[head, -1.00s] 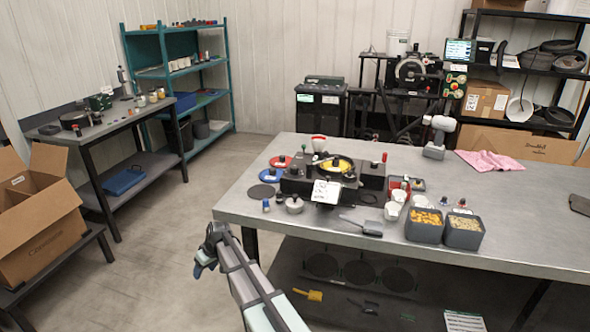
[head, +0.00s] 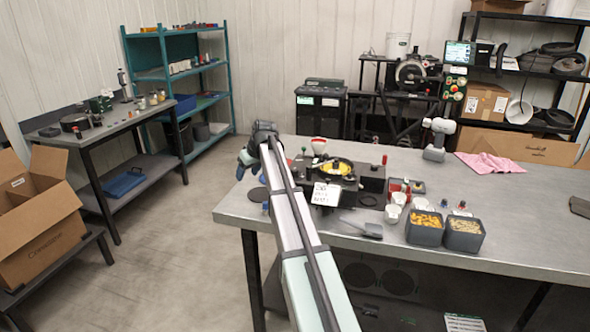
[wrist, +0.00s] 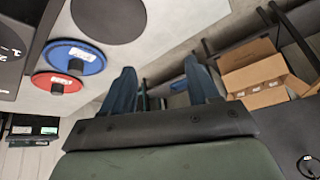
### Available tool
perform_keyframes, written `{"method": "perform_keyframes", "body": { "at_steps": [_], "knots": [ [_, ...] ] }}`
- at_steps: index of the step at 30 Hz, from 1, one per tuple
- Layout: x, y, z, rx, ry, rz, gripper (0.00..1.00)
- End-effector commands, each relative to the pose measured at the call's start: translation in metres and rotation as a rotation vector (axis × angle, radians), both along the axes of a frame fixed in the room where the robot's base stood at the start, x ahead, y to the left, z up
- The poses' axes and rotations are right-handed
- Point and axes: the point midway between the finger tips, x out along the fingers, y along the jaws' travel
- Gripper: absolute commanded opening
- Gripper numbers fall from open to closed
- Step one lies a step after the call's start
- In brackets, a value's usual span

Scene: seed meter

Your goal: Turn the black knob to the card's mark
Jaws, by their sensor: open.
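The black seed meter (head: 373,178) stands on the grey bench with a yellow disc (head: 338,168) on top. The white card (head: 325,194) with dark writing leans at its front; its mark is too small to read. I cannot pick out the black knob for sure on the meter; my arm covers part of its left side. My gripper (head: 243,167) is open and empty at the bench's left end, left of the meter. In the wrist view its two blue fingers (wrist: 160,88) stand apart with nothing between them.
In the wrist view a blue disc (wrist: 88,63) and a red disc (wrist: 45,78), each with a small black grip, lie beside a dark disc (wrist: 108,15).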

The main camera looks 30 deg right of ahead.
Motion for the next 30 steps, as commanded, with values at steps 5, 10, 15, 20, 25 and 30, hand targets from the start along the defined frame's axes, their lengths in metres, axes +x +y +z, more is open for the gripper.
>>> {"method": "perform_keyframes", "body": {
  "at_steps": [5,10,15,20,25,30],
  "knots": [
    [-0.035,-0.095,0.058,-0.036,0.041,-0.143,0.6],
    [-0.067,-0.15,0.095,-0.056,0.072,-0.24,0.6],
    [-0.081,-0.173,0.109,-0.064,0.088,-0.284,0.6],
    [-0.08,-0.175,0.101,-0.064,0.091,-0.288,0.6],
    [-0.07,-0.175,0.078,-0.064,0.091,-0.287,0.6],
    [-0.058,-0.174,0.049,-0.064,0.092,-0.286,0.6]
  ]
}}
